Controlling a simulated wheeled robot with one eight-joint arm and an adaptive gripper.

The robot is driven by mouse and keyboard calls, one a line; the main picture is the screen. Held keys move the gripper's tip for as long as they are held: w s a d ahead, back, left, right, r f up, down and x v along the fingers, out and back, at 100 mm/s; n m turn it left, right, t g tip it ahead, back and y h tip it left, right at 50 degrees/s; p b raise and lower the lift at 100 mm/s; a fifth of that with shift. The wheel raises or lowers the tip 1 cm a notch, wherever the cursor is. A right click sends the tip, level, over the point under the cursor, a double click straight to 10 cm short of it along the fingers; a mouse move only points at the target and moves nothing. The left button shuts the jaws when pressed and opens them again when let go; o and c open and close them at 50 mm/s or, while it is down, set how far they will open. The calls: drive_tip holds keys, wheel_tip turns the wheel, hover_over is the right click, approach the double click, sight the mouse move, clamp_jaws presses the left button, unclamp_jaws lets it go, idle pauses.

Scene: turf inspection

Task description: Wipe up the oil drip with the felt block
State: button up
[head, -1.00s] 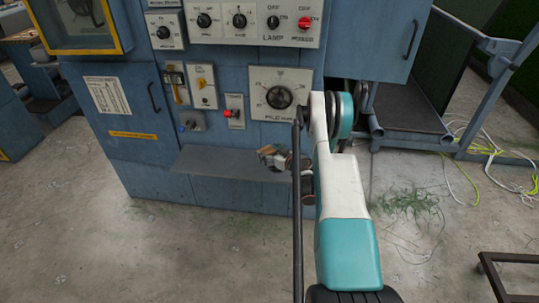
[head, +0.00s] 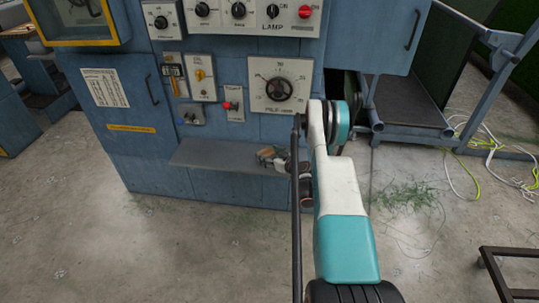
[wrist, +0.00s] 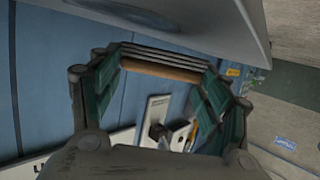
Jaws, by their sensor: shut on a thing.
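My gripper (head: 281,160) is in front of the blue machine, over the right part of its grey shelf (head: 212,157). It is shut on a small block with tan and grey layers, which I take to be the felt block (head: 266,152). In the wrist view, the block (wrist: 160,69) spans the gap between the green-padded fingers, with a tan strip below grey layers. The block looks close to the shelf in the head view, but I cannot tell whether it touches. I cannot make out the oil drip in either view.
Green clippings (head: 405,196) and loose cables (head: 489,150) lie on the floor to the right. A dark metal frame (head: 505,268) stands at lower right. Floor at left is open.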

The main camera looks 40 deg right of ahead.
drive_tip(key=shift+f, duration=0.1)
idle(0.4)
drive_tip(key=shift+w+a, duration=0.1)
drive_tip(key=shift+w, duration=0.05)
drive_tip(key=shift+w+a+f, duration=0.15)
drive_tip(key=shift+w+a, duration=0.9)
drive_tip(key=shift+w, duration=0.2)
drive_tip(key=shift+r+p, duration=1.1)
drive_tip(key=shift+r, duration=1.9)
drive_tip(key=shift+r, duration=0.1)
drive_tip(key=shift+r, duration=1.4)
